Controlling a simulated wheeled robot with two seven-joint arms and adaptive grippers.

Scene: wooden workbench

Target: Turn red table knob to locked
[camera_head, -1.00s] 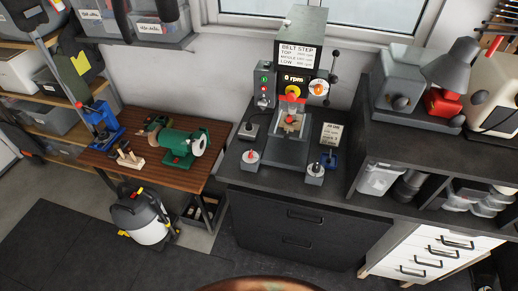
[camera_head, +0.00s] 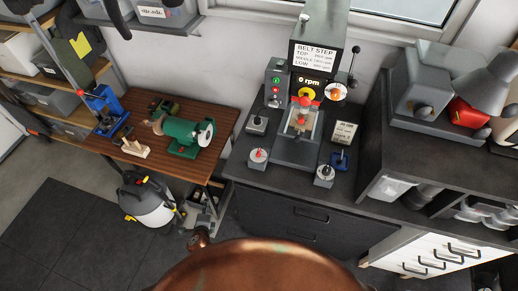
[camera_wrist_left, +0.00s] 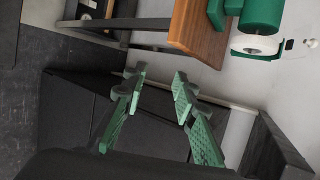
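A red knob (camera_head: 258,153) sits on a round pale dial on a small grey block, at the left front of the drill press (camera_head: 303,115) on the dark bench. A second block with a pale dial (camera_head: 325,172) stands at the right front. The markings on both dials are too small to read. My left gripper (camera_wrist_left: 160,78) is open and empty in the left wrist view, with green-padded fingers. In the head view the left gripper (camera_head: 208,200) shows low, left of the dark cabinet and well apart from the red knob. My right gripper is not in view.
A wooden table (camera_head: 150,135) with a green grinder (camera_head: 185,135) stands left of the dark bench, and its edge also shows near my fingers in the wrist view (camera_wrist_left: 197,30). A vacuum (camera_head: 147,200) stands on the floor.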

